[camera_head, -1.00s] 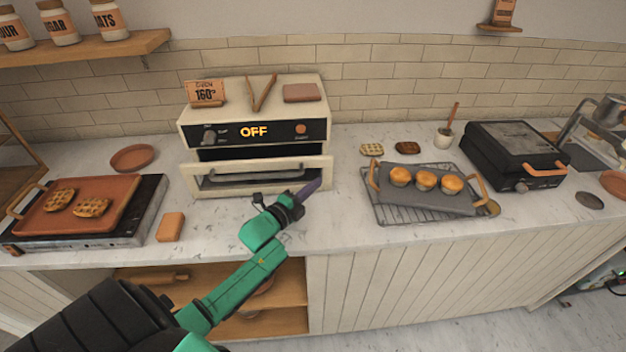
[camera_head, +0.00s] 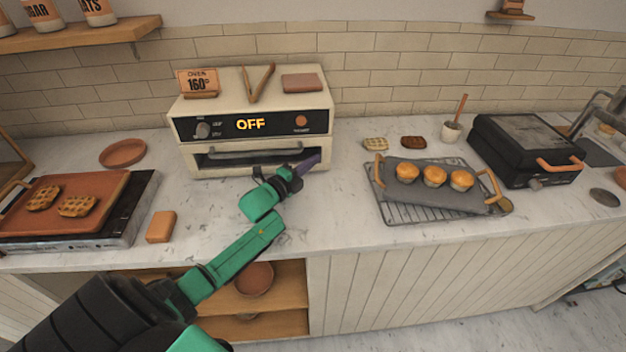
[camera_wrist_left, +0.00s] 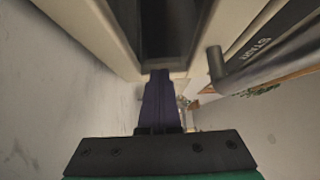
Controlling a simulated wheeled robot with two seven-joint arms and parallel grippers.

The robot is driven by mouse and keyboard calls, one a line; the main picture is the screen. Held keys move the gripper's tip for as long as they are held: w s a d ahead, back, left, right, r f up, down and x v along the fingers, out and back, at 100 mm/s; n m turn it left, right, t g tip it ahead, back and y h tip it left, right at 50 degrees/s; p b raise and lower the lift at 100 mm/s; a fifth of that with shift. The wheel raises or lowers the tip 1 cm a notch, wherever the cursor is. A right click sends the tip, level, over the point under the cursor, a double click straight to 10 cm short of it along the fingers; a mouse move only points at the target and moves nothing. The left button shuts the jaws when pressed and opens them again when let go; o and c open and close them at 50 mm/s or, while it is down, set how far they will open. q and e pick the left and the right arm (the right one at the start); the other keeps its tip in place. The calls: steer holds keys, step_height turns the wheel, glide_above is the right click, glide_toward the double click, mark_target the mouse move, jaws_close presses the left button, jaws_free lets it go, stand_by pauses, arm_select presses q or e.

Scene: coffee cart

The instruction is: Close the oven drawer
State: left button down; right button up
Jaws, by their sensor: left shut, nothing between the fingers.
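The oven (camera_head: 184,108) is a cream box on the counter with a black panel reading OFF. Its drawer (camera_head: 200,171) is at the lower front, with a cream front and a grey bar handle (camera_head: 243,156). A narrow dark gap shows above the drawer front. My left gripper (camera_head: 309,163) is shut and empty, its purple fingers at the right end of the drawer front. In the left wrist view the shut fingers (camera_wrist_left: 160,97) reach a cream edge beside a dark opening; I cannot tell whether they touch. My right gripper is not in view.
A grey tray with several muffins (camera_head: 434,175) rests on a wire rack to the right. A waffle tray (camera_head: 95,215) lies on a hob at the left, near an orange block (camera_head: 161,226). A black grill (camera_head: 525,150) stands at the right. The counter front is clear.

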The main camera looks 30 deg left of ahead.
arm_select(q)
steer(key=shift+a+r, duration=0.15)
steer(key=shift+r, duration=0.3)
steer(key=shift+s+f, duration=0.15)
steer(key=s, duration=0.4)
steer(key=s+a+b, duration=0.1)
steer(key=s, duration=0.8)
steer(key=shift+s+a+f+b, duration=0.25)
steer(key=shift+s+a+b, duration=0.05)
steer(key=shift+s, duration=0.05)
steer(key=shift+s+r, duration=0.1)
steer(key=shift+s, duration=0.2)
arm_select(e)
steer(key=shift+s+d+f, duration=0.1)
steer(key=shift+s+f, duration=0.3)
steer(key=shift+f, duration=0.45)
arm_select(q)
steer(key=shift+w, duration=0.1)
